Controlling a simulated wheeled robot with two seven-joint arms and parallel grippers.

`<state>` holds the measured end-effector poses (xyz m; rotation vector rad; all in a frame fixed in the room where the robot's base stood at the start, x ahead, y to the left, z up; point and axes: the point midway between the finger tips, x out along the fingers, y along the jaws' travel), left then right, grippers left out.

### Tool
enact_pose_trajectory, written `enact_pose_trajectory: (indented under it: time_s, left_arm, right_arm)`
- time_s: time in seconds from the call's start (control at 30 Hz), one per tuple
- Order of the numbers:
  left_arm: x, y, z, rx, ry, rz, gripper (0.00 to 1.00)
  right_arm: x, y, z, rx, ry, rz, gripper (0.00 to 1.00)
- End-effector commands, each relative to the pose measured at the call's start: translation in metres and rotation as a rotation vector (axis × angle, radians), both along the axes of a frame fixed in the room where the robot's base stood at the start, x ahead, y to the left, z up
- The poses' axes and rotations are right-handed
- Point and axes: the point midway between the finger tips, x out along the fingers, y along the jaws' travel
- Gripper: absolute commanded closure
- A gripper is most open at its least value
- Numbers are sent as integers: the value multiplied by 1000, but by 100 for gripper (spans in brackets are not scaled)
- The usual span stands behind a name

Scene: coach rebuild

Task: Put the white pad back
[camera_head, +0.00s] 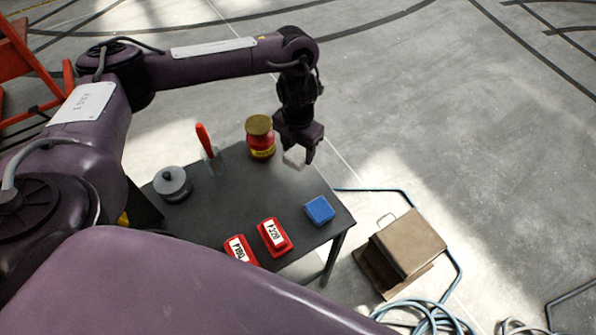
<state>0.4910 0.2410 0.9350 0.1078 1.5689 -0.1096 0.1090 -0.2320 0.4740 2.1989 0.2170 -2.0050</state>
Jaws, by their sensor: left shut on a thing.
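The white pad (293,158) is between the fingertips of my left gripper (300,152), over the far right part of the dark table (229,203). The gripper is shut on it and covers part of it. The pad appears to be held above the table top, but the exact gap is hard to tell. My right gripper does not show.
On the table are a blue block (320,210), two red labelled blocks (275,236) (240,249), a red and yellow jar (260,137), a red-handled tool (205,141) and a grey lidded pot (172,184). A brown box (408,243) and a hose (428,312) lie on the floor at right.

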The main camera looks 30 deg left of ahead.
Motion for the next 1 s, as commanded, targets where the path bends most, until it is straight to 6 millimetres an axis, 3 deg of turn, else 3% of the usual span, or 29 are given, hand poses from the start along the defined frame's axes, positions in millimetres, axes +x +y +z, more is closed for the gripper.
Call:
enact_pose_trajectory:
  time_s: [0.03, 0.2, 0.37, 0.63, 0.83, 0.87, 1.0]
  left_arm:
    - [-2, -1, -19, -2, 6, 1, 65]
    - [-1, -1, -46, -2, 2, 1, 65]
    - [0, -1, -54, 0, 0, -1, 65]
    - [-1, -1, -86, -1, 2, 0, 65]
    - [0, -1, -89, 0, -1, -1, 65]
    - [0, 0, -89, 0, 0, -1, 45]
    - [0, 0, -89, 0, 0, -1, 27]
  right_arm:
    - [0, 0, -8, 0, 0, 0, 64]
    - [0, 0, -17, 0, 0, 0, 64]
    - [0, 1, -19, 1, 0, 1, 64]
    - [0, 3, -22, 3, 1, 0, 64]
    - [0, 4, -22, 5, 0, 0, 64]
    - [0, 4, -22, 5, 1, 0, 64]
    - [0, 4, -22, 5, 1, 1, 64]
